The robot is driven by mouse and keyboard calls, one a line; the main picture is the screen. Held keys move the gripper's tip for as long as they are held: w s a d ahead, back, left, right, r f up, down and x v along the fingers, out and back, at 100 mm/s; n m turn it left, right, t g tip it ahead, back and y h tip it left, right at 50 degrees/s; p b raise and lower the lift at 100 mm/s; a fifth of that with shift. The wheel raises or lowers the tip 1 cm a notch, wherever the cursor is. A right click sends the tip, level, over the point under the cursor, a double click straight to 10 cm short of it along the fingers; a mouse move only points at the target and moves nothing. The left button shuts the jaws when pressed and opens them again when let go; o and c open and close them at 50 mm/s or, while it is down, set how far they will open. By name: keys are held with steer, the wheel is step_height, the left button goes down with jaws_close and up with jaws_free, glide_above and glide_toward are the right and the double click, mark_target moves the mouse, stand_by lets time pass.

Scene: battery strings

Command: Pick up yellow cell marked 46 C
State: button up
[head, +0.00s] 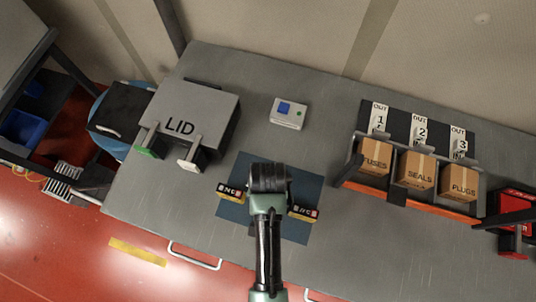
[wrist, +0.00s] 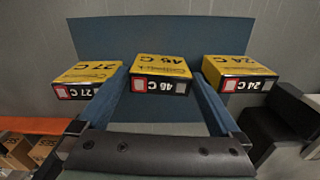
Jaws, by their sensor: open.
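The yellow cell marked 46 C (wrist: 160,67) is the middle of three yellow-and-black cells on a blue mat (wrist: 100,33) in the wrist view. Its label appears upside down, with a red-edged square on its black face. Cell 27 C (wrist: 90,75) is to its left and cell 24 C (wrist: 240,70) to its right. My gripper (wrist: 158,85) is open, its blue fingers in the gaps on either side of 46 C. I cannot tell whether they touch it. In the head view my gripper (head: 268,180) hides the middle cell.
The outer cells (head: 231,192) and (head: 303,211) flank my gripper closely on the mat (head: 290,228). A grey box marked LID (head: 195,110) stands left, a white button box (head: 288,112) behind. A rack with cartons (head: 415,170) stands right on the grey bench (head: 330,95).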

steer(key=shift+f, duration=1.35)
steer(key=shift+c, duration=0.2)
steer(key=c, duration=1.2)
steer(key=shift+r, duration=0.1)
steer(key=shift+c, duration=0.8)
steer(key=shift+r, duration=0.1)
